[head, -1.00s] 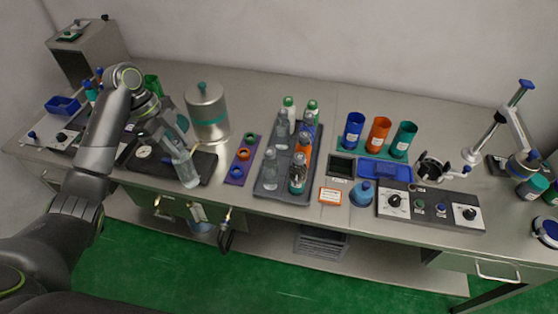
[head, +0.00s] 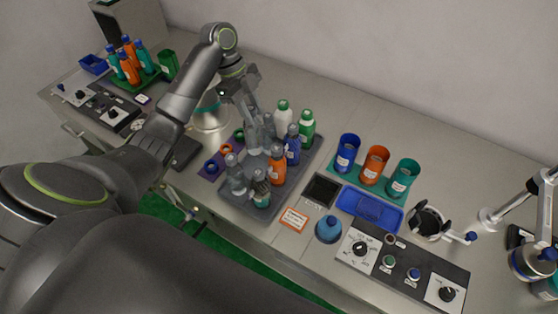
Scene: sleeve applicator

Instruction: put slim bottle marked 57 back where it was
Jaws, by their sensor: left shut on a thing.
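My left gripper (head: 248,108) reaches in from the left over the back left of the grey bottle tray (head: 243,206). It is shut on a slim clear bottle (head: 253,138), held roughly upright at the tray's left side. Whether its base touches the tray floor is hidden. I cannot read the number on it. Standing in the tray are clear bottles (head: 237,178), an orange bottle (head: 277,167), a blue bottle (head: 292,148), a teal-labelled bottle (head: 261,190), a white bottle (head: 283,119) and a green bottle (head: 306,128). My right gripper is not in view.
A purple strip with rings (head: 212,168) lies left of the tray. Blue, orange and teal cups (head: 375,164) stand to the right, behind a blue tray (head: 370,208).

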